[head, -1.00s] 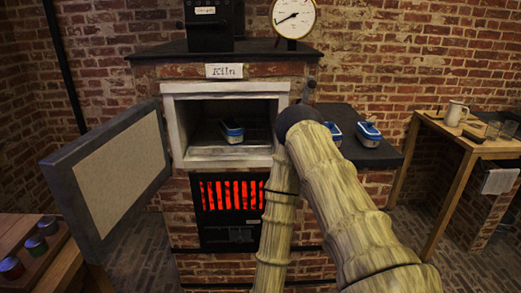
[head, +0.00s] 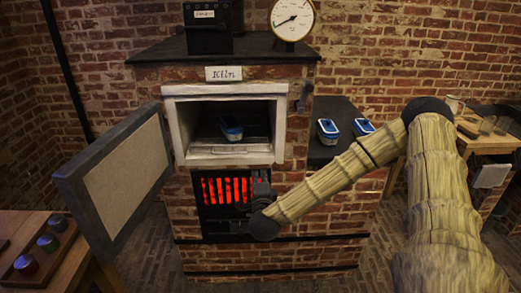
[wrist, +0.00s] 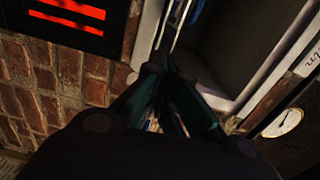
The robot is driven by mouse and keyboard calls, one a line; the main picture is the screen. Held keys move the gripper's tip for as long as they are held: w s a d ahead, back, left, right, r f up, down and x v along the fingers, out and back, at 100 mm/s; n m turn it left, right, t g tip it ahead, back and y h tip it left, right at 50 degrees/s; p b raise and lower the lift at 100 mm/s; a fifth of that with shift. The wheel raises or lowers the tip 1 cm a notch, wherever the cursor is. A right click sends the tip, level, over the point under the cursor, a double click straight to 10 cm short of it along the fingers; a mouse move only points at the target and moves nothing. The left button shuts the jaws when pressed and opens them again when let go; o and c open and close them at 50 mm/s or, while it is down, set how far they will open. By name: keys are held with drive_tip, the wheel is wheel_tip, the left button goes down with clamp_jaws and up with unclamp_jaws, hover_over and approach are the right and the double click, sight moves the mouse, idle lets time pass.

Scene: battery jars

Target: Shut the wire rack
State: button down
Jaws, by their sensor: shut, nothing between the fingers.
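The kiln chamber (head: 208,112) is open in front. A blue-lidded jar (head: 231,127) stands in the chamber. How far the rack sticks out is hard to tell.
The kiln door (head: 125,180) stands swung open to the left. Red-glowing bars (head: 225,190) lie below the chamber. Two blue-lidded jars (head: 327,130) stand on the dark side shelf at right. A wooden table with small jars (head: 48,242) is at lower left.

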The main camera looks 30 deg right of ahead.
sight(260, 148)
drive_tip(key=shift+m+h, duration=0.3)
drive_tip(key=shift+h, duration=0.1)
drive_tip(key=p+x, duration=0.1)
drive_tip(key=x, duration=0.3)
drive_tip(key=p+x, duration=0.1)
drive_tip(key=x, duration=0.4)
drive_tip(key=p+x, duration=0.2)
drive_tip(key=x, duration=0.3)
drive_tip(key=shift+d+r, duration=0.35)
drive_tip(key=shift+d, duration=0.1)
drive_tip(key=shift+b+x, duration=1.05)
drive_tip(key=shift+x, duration=0.3)
drive_tip(key=shift+s, duration=0.1)
